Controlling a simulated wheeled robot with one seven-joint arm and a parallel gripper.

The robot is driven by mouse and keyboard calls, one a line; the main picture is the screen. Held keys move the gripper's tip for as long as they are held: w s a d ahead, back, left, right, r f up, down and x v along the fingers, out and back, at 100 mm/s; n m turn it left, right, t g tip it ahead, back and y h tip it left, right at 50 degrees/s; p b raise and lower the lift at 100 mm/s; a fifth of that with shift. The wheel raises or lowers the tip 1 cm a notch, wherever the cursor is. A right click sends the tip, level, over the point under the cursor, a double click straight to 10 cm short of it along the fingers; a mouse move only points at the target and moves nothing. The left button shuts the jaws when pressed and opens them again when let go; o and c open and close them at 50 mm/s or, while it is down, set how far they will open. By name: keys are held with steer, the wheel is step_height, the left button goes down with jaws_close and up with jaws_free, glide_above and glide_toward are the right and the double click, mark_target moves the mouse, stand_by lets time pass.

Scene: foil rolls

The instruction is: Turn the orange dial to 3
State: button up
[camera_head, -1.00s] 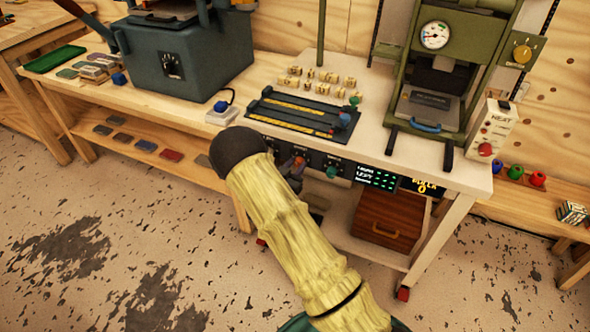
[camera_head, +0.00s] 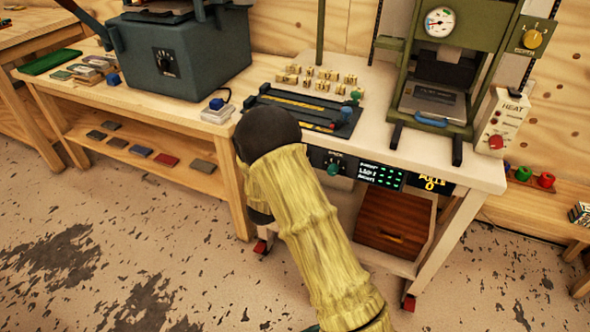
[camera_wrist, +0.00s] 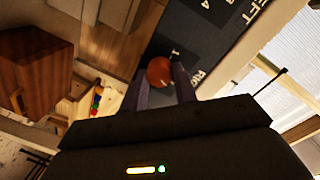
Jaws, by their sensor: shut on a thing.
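The orange dial (camera_wrist: 159,71) is a round knob on the dark front panel (camera_wrist: 190,38), seen in the wrist view. My gripper (camera_wrist: 164,80) has its two grey fingers on either side of the dial and is shut on it. A white "1" shows on the panel beside the dial, and part of the word "RIGHT" is close by. The dial's pointer position cannot be made out. In the head view, my arm covers the dial and gripper, while the right part of the panel (camera_head: 318,157) shows with a green dial (camera_head: 333,168).
A lit display (camera_head: 383,176) sits right of the green dial. The green press (camera_head: 440,65) and a flat black device (camera_head: 300,110) stand on the bench above. A brown drawer box (camera_head: 395,225) is below. Open floor lies in front.

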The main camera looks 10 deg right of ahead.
steer(key=shift+f+m, duration=0.1)
steer(key=shift+m, duration=0.2)
steer(key=o, duration=1)
steer(key=v, duration=0.8)
steer(key=p+v, duration=0.1)
steer(key=v, duration=0.8)
steer(key=shift+s+a+r, duration=0.15)
steer(key=shift+s+r, duration=0.05)
steer(key=shift+r, duration=0.05)
